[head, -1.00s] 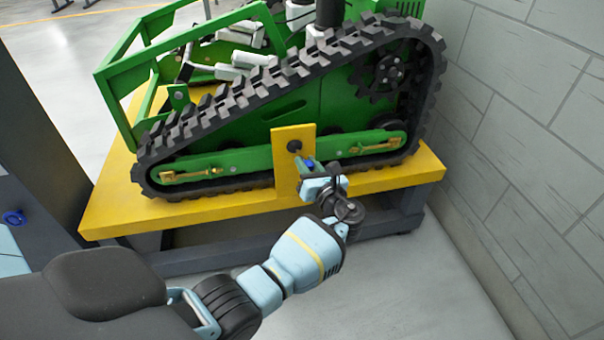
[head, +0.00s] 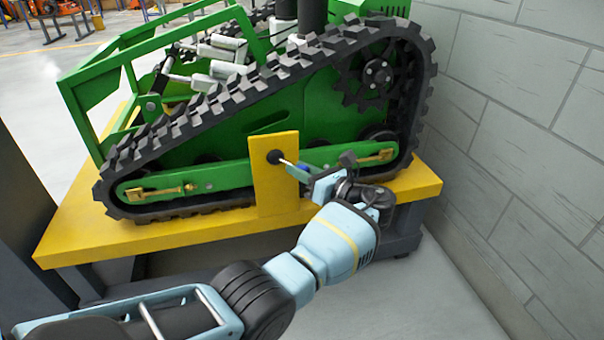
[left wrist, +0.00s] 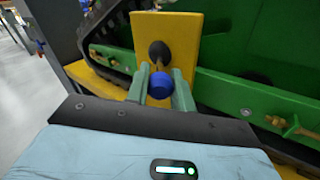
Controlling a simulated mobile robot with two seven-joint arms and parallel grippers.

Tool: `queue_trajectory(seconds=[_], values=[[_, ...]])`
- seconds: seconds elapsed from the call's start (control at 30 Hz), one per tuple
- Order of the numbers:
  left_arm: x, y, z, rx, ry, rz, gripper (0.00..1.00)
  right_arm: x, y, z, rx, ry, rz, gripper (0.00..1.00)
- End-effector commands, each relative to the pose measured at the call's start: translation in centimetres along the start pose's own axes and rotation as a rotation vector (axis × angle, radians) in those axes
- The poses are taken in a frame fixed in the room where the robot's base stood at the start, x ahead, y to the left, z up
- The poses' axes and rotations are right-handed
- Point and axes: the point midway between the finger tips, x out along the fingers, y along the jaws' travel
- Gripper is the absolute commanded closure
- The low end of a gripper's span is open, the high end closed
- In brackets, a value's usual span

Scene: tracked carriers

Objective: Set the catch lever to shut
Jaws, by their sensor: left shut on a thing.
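The catch lever has a blue grip (head: 304,169) and a black round pivot (head: 274,156) on an upright yellow plate (head: 268,190). The plate stands in front of the green track frame. The lever points right and slightly down from the pivot in the head view. My left gripper (head: 300,170) is shut on the lever's blue grip. In the left wrist view the blue grip (left wrist: 161,86) sits between the two greenish fingers, with the black pivot (left wrist: 159,52) just behind it. Most of the lever's shaft is hidden there. My right gripper is not in view.
The green tracked carrier (head: 300,120) with black rubber tracks stands on a yellow-topped platform (head: 100,232). A grey block wall (head: 520,130) rises close on the right. The floor (head: 440,290) in front of the platform is clear.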

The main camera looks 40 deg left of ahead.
Motion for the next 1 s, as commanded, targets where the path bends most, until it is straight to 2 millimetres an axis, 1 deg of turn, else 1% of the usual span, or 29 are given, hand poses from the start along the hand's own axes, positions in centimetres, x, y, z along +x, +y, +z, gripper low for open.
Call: queue_trajectory(seconds=[0.27,0.3,0.43,0.47,0.77,0.87,1.0], values=[[0.1,0.0,0.0,0.002,0.0,0.001,1.0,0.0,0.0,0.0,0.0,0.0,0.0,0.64],[0.1,0.0,0.0,0.002,0.0,0.001,0.74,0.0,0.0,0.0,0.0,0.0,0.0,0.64],[0.1,0.0,0.0,0.002,0.0,0.001,0.57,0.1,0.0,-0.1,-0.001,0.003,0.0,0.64],[0.1,0.0,0.0,0.002,0.0,0.001,0.55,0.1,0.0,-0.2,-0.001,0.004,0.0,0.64],[-0.1,0.0,0.0,0.001,0.0,0.0,0.55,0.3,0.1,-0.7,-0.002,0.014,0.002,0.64],[-1.0,0.0,0.1,0.0,0.0,-0.001,0.55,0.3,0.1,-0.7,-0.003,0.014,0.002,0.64],[-3.1,0.0,0.1,0.001,0.0,-0.002,0.55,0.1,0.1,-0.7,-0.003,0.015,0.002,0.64]])
